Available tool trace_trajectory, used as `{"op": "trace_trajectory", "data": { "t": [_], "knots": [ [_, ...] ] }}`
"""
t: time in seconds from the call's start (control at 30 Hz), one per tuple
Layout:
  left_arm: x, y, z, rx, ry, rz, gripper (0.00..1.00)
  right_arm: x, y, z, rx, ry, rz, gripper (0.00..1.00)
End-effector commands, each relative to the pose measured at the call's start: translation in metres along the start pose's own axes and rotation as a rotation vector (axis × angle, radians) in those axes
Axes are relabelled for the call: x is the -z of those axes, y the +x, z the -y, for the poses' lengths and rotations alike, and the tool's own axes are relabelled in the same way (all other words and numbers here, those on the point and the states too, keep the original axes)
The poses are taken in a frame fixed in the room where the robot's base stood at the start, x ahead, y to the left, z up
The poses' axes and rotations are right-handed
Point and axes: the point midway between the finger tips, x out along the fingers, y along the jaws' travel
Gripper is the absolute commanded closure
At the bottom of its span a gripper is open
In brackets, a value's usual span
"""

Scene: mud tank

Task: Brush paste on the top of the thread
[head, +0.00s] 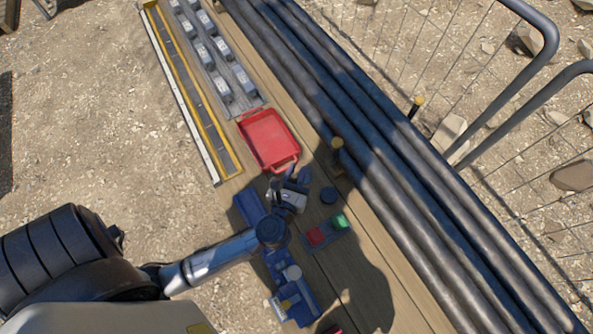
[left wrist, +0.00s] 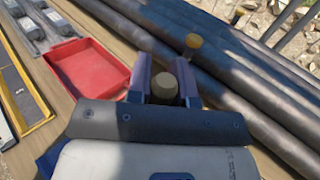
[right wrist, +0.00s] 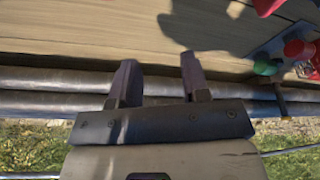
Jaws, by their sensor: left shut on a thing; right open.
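My left gripper (head: 289,179) is over the plank deck, just below the red tray in the head view. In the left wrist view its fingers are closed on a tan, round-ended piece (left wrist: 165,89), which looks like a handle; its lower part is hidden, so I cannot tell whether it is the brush. My right gripper (right wrist: 158,82) is open and empty, seen over the pipes in the right wrist view. I cannot make out the thread or the paste for certain. A blue fixture (head: 302,305) with a pale round top (head: 292,272) stands near the bottom of the head view.
The red tray (head: 269,139) looks empty. Long dark pipes (head: 345,90) run along the right. A post with a yellowish top (head: 337,144) stands beside them. A wire fence is beyond.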

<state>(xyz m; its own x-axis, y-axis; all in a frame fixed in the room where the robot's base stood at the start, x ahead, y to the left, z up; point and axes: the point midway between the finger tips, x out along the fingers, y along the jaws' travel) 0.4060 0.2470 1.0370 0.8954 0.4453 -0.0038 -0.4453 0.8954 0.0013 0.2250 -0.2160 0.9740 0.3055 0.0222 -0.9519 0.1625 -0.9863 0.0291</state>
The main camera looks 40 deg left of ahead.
Motion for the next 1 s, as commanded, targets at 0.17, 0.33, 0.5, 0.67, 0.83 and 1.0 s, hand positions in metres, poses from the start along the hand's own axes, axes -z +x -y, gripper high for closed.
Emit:
{"op": "trace_trajectory", "data": {
  "t": [0.17,0.33,0.5,0.67,0.83,1.0],
  "knots": [
    [-0.019,0.0,0.0,0.0,-0.001,0.001,1.0,0.005,-0.017,0.0,0.0,0.0,0.0,0.57],
    [-0.032,0.0,0.0,-0.001,-0.002,0.001,1.0,0.009,-0.029,-0.001,0.0,0.0,0.0,0.57],
    [-0.045,0.0,0.0,-0.002,-0.002,0.001,1.0,0.013,-0.04,-0.002,-0.003,-0.004,0.0,0.57],
    [-0.056,0.0,0.0,-0.001,-0.001,0.002,1.0,0.015,-0.05,-0.004,-0.007,-0.009,0.001,0.57],
    [-0.058,0.0,0.0,-0.001,-0.001,0.002,1.0,0.016,-0.051,-0.005,-0.008,-0.01,0.001,0.57],
    [-0.057,0.0,0.0,-0.001,-0.001,0.002,1.0,0.016,-0.05,-0.004,-0.007,-0.009,0.001,0.57]
  ]
}}
